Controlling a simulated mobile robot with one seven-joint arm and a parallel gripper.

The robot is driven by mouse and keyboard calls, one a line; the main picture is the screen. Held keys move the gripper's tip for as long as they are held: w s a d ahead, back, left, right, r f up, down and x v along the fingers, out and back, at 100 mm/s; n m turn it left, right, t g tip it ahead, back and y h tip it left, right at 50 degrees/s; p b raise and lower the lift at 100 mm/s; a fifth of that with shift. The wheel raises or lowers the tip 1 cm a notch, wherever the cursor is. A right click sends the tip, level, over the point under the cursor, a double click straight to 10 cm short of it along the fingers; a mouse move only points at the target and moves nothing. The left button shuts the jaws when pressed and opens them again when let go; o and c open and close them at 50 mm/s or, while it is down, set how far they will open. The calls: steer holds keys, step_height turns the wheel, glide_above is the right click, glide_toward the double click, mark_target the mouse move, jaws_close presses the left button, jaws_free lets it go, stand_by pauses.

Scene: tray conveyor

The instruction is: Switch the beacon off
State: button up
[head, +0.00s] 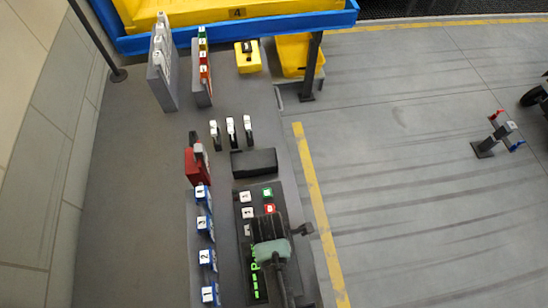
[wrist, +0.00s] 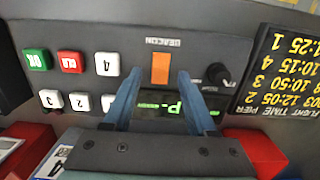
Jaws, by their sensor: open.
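The beacon switch (wrist: 160,68) is an orange upright rocker on a dark panel in the wrist view, below the upside-down label BEACON (wrist: 163,42). My gripper (wrist: 159,76) is open, its two blue fingers on either side of the switch's lower part in the picture. I cannot tell whether the fingers touch the panel or how the rocker is tilted. In the head view my gripper (head: 270,225) is over the panel and hides the switch.
Beside the switch are white number keys (wrist: 106,64), a red CLR key (wrist: 71,62) and a green OK key (wrist: 37,60). A black knob (wrist: 218,75) and flight board (wrist: 278,75) lie right. Blue numbered blocks (head: 207,258) line the panel's left.

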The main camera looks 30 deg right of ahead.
step_height(320, 180, up, 12)
steer(key=shift+a+r+b, duration=0.2)
steer(key=shift+a+b, duration=0.2)
steer(key=shift+w, duration=0.1)
stand_by(0.4)
steer(key=w+r+m+t+h+b, duration=0.15)
steer(key=w+r+m+t, duration=0.6)
steer(key=w+r, duration=1.25)
step_height(320, 180, up, 12)
steer(key=w+a+t+b, duration=0.2)
steer(key=w+t, duration=0.1)
steer(key=t, duration=0.5)
steer(key=s+a+r+m+t, duration=0.1)
steer(key=s+r+t, duration=0.3)
steer(key=r, duration=0.6)
steer(key=s+a+r+m+t+y+b, duration=0.1)
steer(key=s+r+m+t, duration=0.3)
steer(key=r, duration=0.6)
steer(key=s+a+r+m+t+y, duration=0.1)
steer(key=s+a+r+m+t, duration=0.1)
steer(key=r, duration=0.8)
steer(key=s+a+t, duration=0.1)
steer(key=s+t, duration=0.1)
steer(key=shift+s+a+r+b, duration=0.25)
steer(key=shift+s+r+b, duration=0.05)
steer(key=shift+s+b, duration=0.05)
